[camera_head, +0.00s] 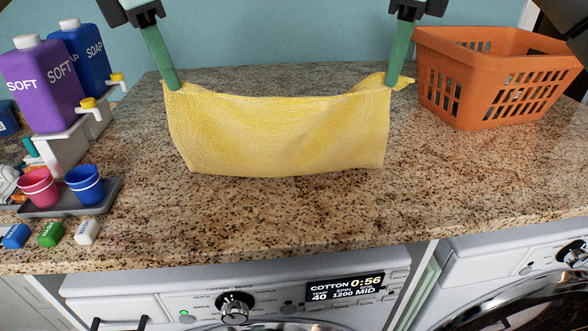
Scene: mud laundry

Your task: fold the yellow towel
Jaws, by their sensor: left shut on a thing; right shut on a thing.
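The yellow towel (280,135) hangs as a wide sheet between my two grippers over the granite counter, its top edge sagging slightly in the middle. My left gripper (172,84) is shut on the towel's upper left corner. My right gripper (394,80) is shut near its upper right corner, where a small flap sticks out to the right. The lower edge is at or close to the counter; I cannot tell how much of it touches. The towel hides the counter behind it.
An orange laundry basket (462,98) stands at right, close to my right gripper. At left are a purple soft bottle (42,88), a blue soap bottle (84,55), a tray (68,207) with cups, and small bottles. The granite counter (300,215) is clear in front, above a washing machine (150,288).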

